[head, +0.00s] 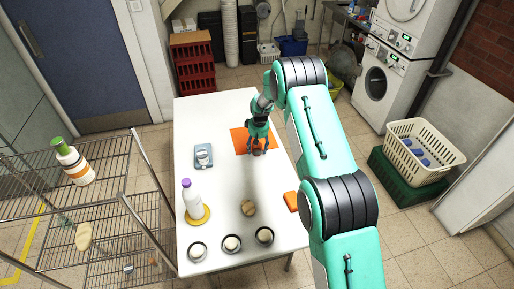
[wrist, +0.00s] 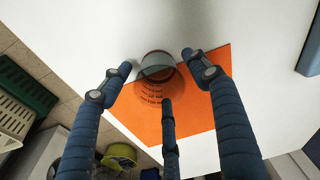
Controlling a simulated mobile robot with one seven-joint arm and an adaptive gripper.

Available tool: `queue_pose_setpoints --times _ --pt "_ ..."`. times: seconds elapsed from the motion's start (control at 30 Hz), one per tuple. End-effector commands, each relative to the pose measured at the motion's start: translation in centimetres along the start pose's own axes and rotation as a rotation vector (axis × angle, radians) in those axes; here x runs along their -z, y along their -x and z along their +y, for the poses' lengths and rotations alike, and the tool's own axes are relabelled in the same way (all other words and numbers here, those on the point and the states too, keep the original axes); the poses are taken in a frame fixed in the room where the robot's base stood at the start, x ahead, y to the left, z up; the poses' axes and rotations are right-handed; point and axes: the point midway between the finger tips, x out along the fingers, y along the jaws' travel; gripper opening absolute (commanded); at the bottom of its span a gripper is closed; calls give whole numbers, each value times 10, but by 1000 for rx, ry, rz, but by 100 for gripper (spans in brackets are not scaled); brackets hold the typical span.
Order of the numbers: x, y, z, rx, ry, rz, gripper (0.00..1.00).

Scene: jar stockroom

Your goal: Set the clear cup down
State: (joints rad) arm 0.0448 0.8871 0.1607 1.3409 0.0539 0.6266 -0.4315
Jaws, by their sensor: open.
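The clear cup (wrist: 156,70) is between the spread fingers of my gripper (wrist: 158,76) in the wrist view, at the edge of the orange mat (wrist: 200,115). Part of the cup overlaps the mat and part the white table in that view; I cannot tell exactly where its base rests. My gripper (head: 258,148) is open, low over the orange mat (head: 238,138) in the head view, with its fingers around the cup and not closed on it. The gripper hides the cup in the head view.
The white table (head: 228,120) holds a blue-grey tray (head: 198,163), a white purple-capped bottle (head: 192,203) on a yellow disc, a brown round piece (head: 248,208), several jars at the front and an orange block (head: 291,201). A wire rack (head: 85,200) stands left. The table's far end is clear.

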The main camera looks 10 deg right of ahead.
Motion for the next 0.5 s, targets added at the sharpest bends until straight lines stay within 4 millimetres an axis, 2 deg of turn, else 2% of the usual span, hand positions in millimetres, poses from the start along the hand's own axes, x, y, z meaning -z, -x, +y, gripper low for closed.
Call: queue_pose_setpoints --times 0.27,0.5 --pt "2 11 0 0 0 0 61" --pt "2 41 0 -1 0 2 61"
